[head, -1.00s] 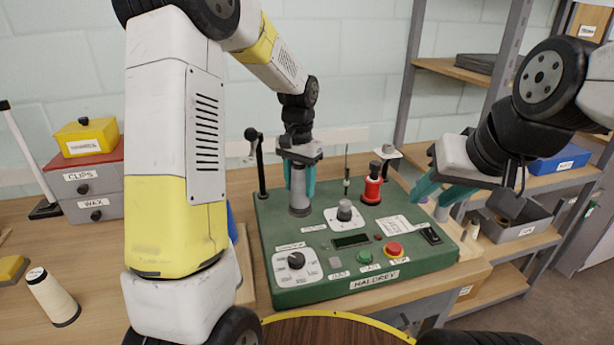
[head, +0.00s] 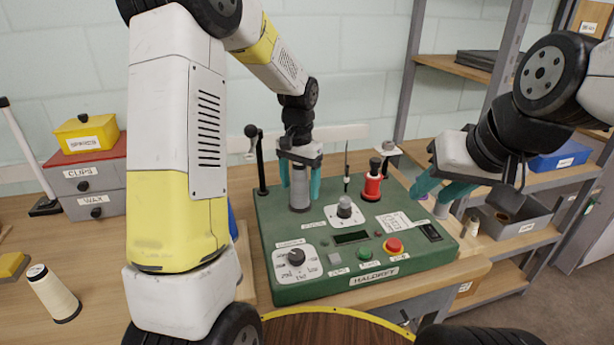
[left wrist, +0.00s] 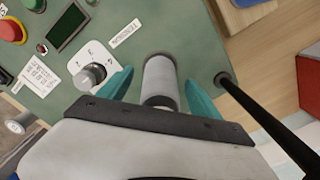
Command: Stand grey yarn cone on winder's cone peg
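The grey yarn cone (head: 300,188) stands upright at the left rear of the green winder (head: 330,270). Its base appears to rest on the winder's top; the cone peg is not visible, and the cone covers that spot. My left gripper (head: 300,185) is open around the cone, with one teal finger on each side. The left wrist view shows the cone (left wrist: 160,82) between the spread fingers, with a gap on both sides. My right gripper (head: 440,192) is open and empty above the winder's right edge.
A black post (head: 261,165) stands left of the cone. A red spool (head: 372,186) and a thin upright rod (head: 346,165) are to its right. A cream cone (head: 52,293) stands at the table's left. Drawers (head: 88,183) and shelves (head: 540,240) flank the winder.

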